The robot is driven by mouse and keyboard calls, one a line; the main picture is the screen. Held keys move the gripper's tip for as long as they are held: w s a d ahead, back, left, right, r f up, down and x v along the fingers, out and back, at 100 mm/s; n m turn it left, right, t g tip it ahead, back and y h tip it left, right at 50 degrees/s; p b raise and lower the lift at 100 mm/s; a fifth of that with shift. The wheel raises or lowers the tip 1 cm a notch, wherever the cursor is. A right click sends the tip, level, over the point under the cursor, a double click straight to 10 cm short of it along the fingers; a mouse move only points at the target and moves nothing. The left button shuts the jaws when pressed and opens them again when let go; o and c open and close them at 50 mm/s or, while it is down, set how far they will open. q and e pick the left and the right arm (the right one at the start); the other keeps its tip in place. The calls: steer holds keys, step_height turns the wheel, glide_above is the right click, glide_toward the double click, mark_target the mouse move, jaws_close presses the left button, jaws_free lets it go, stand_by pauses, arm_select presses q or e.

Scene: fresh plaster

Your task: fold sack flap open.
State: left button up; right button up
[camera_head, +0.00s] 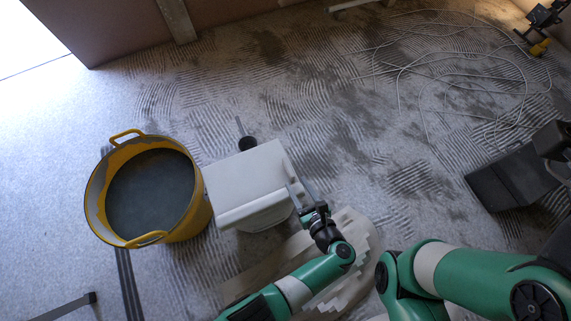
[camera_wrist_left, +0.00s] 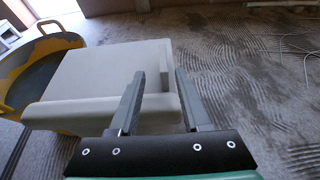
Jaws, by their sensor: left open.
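The sack (camera_head: 243,175) is a pale, box-like block standing right of the yellow tub. Its flap (camera_head: 255,207) looks like a raised band along the near edge of the top; the flap also shows in the left wrist view (camera_wrist_left: 70,112). My left gripper (camera_head: 297,184) is open at the sack's right edge. In the left wrist view, the left finger of my left gripper (camera_wrist_left: 160,74) overlaps the sack's top and the right finger lies over floor just past its edge. Nothing is seen between the fingers except the sack's edge; contact cannot be told.
A yellow tub (camera_head: 200,212) of grey plaster stands close left of the sack. A dark-handled tool (camera_head: 246,143) lies behind the sack. Loose cable (camera_head: 440,75) lies at the back right, and a black box (camera_head: 508,178) sits at right. Streaked floor between is clear.

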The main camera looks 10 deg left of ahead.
mark_target(285, 161)
arm_select(q)
steer(key=shift+w+d, duration=0.2)
steer(key=shift+w, duration=0.15)
steer(key=b+x, duration=0.5)
steer(key=x, duration=0.5)
steer(key=shift+w+a+f+b, duration=0.2)
steer(key=shift+a+b, duration=0.1)
steer(key=shift+b, duration=0.1)
steer(key=shift+w+a, duration=0.2)
steer(key=shift+w, duration=0.1)
jaws_close()
